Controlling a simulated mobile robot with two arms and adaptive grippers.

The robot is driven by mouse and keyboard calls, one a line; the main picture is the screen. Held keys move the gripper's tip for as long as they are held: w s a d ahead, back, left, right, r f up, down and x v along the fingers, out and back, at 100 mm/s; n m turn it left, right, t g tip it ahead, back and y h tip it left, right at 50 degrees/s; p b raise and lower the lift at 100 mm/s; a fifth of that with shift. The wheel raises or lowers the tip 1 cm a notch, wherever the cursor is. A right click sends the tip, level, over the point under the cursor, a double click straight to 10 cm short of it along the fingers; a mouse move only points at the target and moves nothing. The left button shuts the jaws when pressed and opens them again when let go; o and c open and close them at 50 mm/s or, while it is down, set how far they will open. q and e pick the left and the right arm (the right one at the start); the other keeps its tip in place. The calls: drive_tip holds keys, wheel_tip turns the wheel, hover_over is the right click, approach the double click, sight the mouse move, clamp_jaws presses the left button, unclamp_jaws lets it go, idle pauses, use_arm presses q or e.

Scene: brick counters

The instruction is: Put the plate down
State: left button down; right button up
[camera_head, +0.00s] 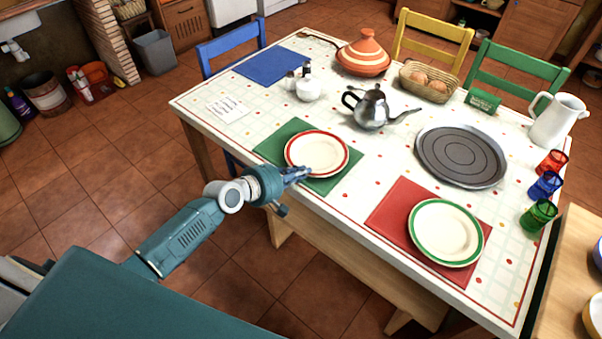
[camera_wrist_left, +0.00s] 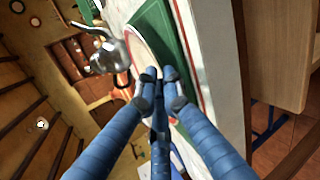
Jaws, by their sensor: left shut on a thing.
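A cream plate with a red rim (camera_head: 316,151) is over the green placemat (camera_head: 271,149) at the near left of the table. My left gripper (camera_head: 303,173) is shut on the plate's near edge. In the left wrist view the fingertips of my left gripper (camera_wrist_left: 162,80) meet at the plate's rim (camera_wrist_left: 139,52), with the green placemat (camera_wrist_left: 158,20) just beyond. I cannot tell whether the plate touches the mat. My right gripper is not in view.
A green-rimmed plate (camera_head: 445,232) lies on a red placemat (camera_head: 391,208) to the right. A metal teapot (camera_head: 371,108), a grey round tray (camera_head: 461,156) and a white jar (camera_head: 309,87) stand farther back. The blue placemat (camera_head: 272,65) is bare.

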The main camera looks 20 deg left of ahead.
use_arm(q)
drive_tip(key=shift+r, duration=0.2)
drive_tip(key=c, duration=2.2)
unclamp_jaws()
drive_tip(key=shift+s+f, duration=0.1)
drive_tip(key=shift+f, duration=0.15)
drive_tip(key=shift+r, duration=0.25)
drive_tip(key=shift+v, duration=5.95)
